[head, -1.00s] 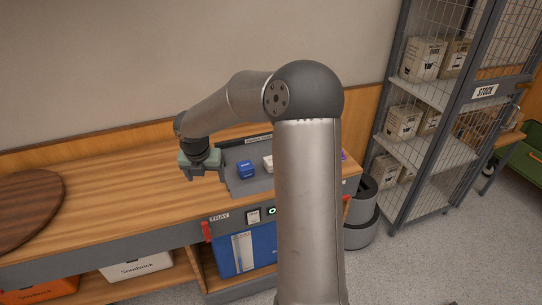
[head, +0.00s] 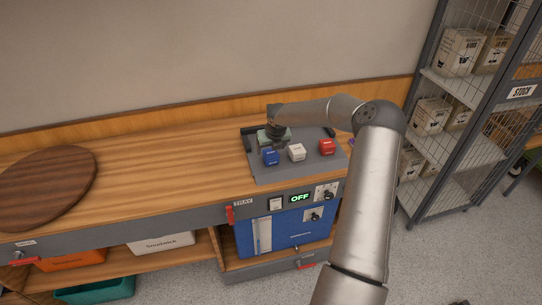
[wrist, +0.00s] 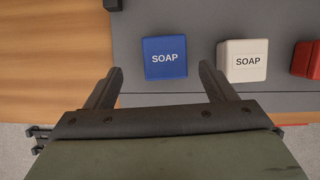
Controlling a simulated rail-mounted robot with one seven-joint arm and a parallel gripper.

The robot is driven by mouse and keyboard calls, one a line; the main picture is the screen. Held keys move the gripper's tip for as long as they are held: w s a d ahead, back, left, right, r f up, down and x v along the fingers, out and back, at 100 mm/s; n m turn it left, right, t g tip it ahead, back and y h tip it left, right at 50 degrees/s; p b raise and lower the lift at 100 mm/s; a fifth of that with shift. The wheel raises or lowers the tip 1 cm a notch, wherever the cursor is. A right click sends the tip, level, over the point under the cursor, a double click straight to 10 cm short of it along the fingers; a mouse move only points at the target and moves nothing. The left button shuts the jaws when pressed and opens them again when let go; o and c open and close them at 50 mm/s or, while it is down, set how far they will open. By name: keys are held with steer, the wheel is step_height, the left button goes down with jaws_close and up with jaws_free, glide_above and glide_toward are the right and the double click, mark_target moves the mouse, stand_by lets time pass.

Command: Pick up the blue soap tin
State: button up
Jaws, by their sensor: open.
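The blue soap tin (head: 270,157) sits on a grey tray (head: 290,174) set on the wooden counter. In the wrist view the blue tin (wrist: 165,58) is marked SOAP and lies just past the fingertips, roughly centred between them. My gripper (wrist: 159,80) is open and empty, and its fingers do not touch the tin. In the head view my gripper (head: 270,146) is over the tray at the tin, partly hidden by my wrist. A white soap tin (head: 297,152) stands to the right of the blue one.
A red tin (head: 327,146) stands farther right on the tray. In the wrist view, the white tin (wrist: 243,60) is close to the right finger. A round wooden board (head: 45,188) lies at the counter's left. The counter between board and tray is clear.

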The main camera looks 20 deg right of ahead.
mark_target(271, 153)
steer(key=shift+d+p+x, duration=0.15)
steer(key=shift+p+x, duration=0.4)
steer(key=shift+x, duration=0.95)
steer(key=shift+d+p+x, duration=0.2)
steer(key=shift+p+x, duration=0.3)
steer(key=shift+x, duration=1)
steer(key=shift+c, duration=0.4)
steer(key=c, duration=1)
